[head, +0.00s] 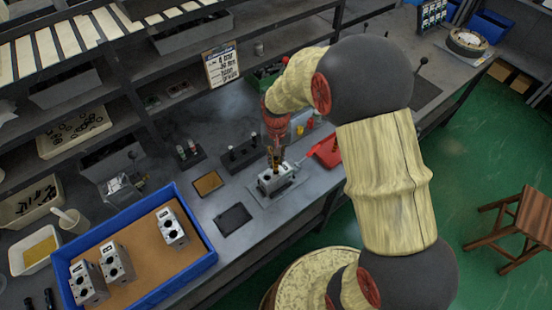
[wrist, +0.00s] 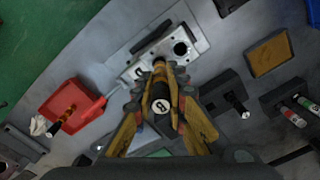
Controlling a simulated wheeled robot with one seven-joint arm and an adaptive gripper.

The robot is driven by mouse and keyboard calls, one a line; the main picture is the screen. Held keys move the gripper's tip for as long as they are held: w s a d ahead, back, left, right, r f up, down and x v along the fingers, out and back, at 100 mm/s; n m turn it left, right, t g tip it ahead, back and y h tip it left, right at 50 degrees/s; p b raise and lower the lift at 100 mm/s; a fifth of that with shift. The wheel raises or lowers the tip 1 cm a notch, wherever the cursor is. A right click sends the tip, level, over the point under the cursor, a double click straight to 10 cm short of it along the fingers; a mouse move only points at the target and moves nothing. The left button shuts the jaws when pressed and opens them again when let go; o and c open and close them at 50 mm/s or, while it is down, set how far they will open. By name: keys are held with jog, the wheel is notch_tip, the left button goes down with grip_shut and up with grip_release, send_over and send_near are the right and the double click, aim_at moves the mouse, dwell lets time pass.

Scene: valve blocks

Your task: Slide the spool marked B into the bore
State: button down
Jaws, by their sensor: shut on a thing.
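My gripper (wrist: 160,92) is shut on the spool marked B (wrist: 162,106), whose white-ringed end faces the wrist camera. In the head view my gripper (head: 275,150) is above the grey valve block (head: 277,181) on the bench. The valve block also shows in the wrist view (wrist: 195,38), with one dark open bore (wrist: 180,48) to the right of the spool's far end. The spool's far end overlaps the block's near part in the wrist view. I cannot tell whether it touches the block or enters a bore.
A red tray (wrist: 88,88) with a dark-and-orange spool in it lies beside the block. Black holders (head: 240,157) with small parts, a tan mat (head: 208,183) and a dark mat (head: 233,219) lie on the left. A blue tray (head: 205,262) holds several valve blocks. Shelves stand behind.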

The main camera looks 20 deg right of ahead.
aim_at(276, 168)
jog(key=shift+f+b, duration=1.55)
jog(key=shift+f, duration=1.2)
jog(key=c, duration=1.7)
grip_release()
notch_tip(276, 168, up, 12)
